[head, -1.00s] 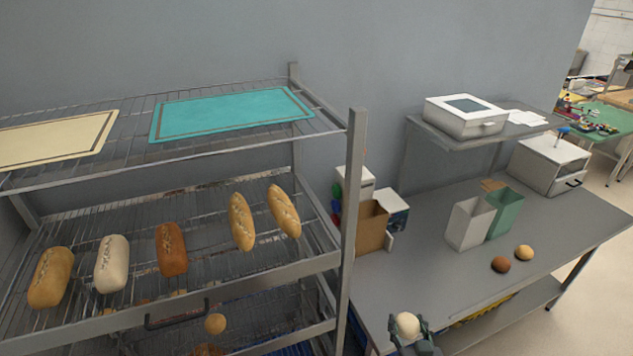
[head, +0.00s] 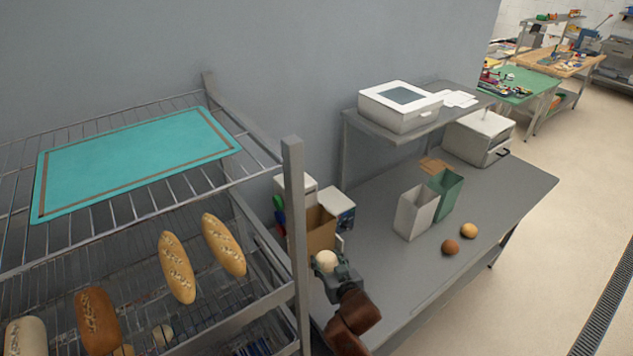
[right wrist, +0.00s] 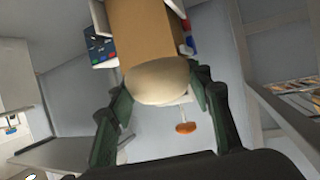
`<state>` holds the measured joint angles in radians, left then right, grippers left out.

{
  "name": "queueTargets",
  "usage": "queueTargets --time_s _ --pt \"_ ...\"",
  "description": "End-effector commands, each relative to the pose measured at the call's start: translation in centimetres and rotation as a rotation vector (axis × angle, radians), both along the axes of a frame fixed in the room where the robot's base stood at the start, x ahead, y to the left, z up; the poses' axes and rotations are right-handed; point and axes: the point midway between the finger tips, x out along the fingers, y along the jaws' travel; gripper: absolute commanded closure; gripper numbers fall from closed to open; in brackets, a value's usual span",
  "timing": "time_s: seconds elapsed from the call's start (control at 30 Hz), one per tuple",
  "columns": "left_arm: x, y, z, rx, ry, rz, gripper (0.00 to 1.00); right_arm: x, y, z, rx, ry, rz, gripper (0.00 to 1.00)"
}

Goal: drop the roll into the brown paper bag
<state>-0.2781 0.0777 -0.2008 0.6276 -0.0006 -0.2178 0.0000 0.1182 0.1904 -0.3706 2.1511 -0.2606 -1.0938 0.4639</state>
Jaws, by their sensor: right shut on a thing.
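A pale round roll (head: 326,260) is held in my right gripper (head: 334,266), which is shut on it. In the right wrist view the roll (right wrist: 157,81) sits between the green fingers of the right gripper (right wrist: 158,88). The brown paper bag (head: 320,231) stands upright on the grey table, behind the rack post. The roll is just in front of the bag in the head view and overlaps its lower part. In the right wrist view the brown bag (right wrist: 146,32) shows directly beyond the roll. The bag's inside is hidden. My left gripper is not in view.
A white bag (head: 415,213) and a green bag (head: 447,194) stand right of the brown one. A dark roll (head: 450,246) and a golden roll (head: 468,230) lie near them. The metal rack (head: 295,230) with loaves is close on the left. The table's front is clear.

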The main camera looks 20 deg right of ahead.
Motion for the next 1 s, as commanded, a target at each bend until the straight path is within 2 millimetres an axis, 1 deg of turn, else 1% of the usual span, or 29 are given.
queueTargets --time_s 0.03,0.07,0.1,0.17,0.2,0.3,0.4,0.53,0.6,0.7,0.87,1.0 --pt "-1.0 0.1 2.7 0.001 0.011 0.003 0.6 2.7 -0.1 2.6 -0.002 -0.003 0.004 0.75" --pt "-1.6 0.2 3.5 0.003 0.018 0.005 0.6 4.3 -0.2 3.4 -0.002 -0.005 0.008 0.75" --pt "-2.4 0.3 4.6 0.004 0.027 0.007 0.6 6.2 -0.4 4.2 0.0 -0.005 0.012 0.75" --pt "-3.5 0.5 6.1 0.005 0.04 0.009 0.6 9.0 -0.7 5.5 -0.001 -0.004 0.017 0.75" --pt "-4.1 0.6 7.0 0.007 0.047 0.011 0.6 10.7 -0.9 6.3 -0.001 -0.004 0.018 0.75" --pt "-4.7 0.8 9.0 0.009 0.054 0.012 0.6 14.4 -1.5 8.2 0.001 -0.003 0.02 0.75" --pt "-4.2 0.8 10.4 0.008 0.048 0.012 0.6 17.0 -2.0 9.6 0.001 -0.003 0.02 0.75" --pt "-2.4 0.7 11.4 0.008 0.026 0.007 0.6 19.0 -2.5 10.4 0.001 -0.002 0.019 0.75" --pt "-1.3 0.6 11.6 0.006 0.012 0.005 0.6 19.4 -2.6 10.5 0.001 -0.001 0.018 0.75" --pt "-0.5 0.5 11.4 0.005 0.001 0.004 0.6 19.6 -2.7 10.1 0.0 0.0 0.018 0.75" --pt "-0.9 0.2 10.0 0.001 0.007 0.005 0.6 19.6 -2.7 8.9 0.0 0.0 0.018 0.75" --pt "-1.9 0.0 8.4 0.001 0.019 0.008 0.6 19.6 -2.7 7.4 0.0 0.0 0.018 0.75"
